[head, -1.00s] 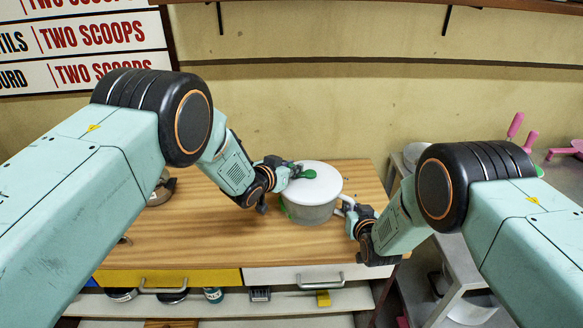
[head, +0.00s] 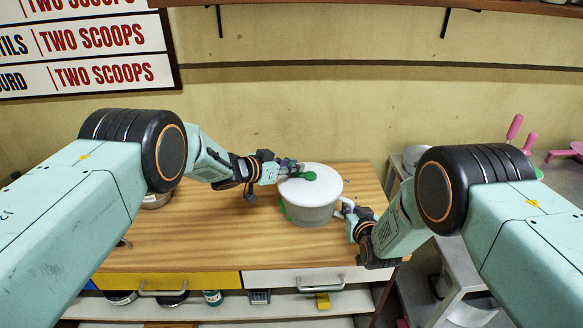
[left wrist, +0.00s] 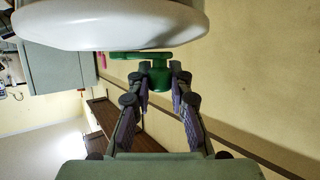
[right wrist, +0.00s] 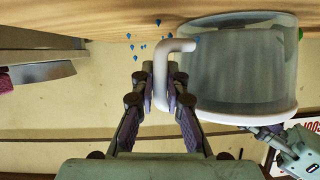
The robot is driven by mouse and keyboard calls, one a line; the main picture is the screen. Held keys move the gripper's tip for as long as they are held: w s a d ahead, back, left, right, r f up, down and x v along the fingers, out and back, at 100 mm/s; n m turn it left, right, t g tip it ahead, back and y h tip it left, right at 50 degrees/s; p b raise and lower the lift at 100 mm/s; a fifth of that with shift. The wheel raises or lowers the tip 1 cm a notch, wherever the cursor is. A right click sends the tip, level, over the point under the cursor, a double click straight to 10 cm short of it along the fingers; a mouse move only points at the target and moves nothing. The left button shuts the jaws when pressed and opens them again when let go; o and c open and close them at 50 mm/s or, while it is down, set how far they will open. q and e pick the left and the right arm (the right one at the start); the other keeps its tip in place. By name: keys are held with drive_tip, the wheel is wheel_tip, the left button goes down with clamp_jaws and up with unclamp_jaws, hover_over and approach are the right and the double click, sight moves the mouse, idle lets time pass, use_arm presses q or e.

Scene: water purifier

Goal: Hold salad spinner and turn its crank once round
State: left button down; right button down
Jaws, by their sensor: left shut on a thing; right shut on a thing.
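The salad spinner (head: 311,214) stands upright on the wooden table, with a white lid (head: 322,184) and a clear bowl. Its green crank (head: 309,176) is on top of the lid. My left gripper (head: 294,172) reaches in from the left, shut on the crank; the left wrist view shows its fingers around the green knob (left wrist: 160,76) beside the lid (left wrist: 110,28). My right gripper (head: 347,210) is at the bowl's right side, shut on the pale side handle (head: 344,203). The right wrist view shows the bent handle (right wrist: 161,62) between the fingers and the clear bowl (right wrist: 240,65).
The wooden table (head: 210,230) has free room left of and in front of the spinner. A round container (head: 156,199) stands behind my left arm. A metal shelf unit (head: 465,275) is at the right. Drawers with handles (head: 295,281) are at the front.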

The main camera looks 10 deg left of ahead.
use_arm(q)
drive_tip(key=shift+w+m+g+h, duration=0.2)
drive_tip(key=shift+m+g+h, duration=0.2)
drive_tip(key=shift+m+h, duration=0.1)
drive_tip(key=c, duration=1.2)
unclamp_jaws()
drive_tip(key=shift+a, duration=0.15)
drive_tip(key=v, duration=1.2)
drive_tip(key=shift+r, duration=0.1)
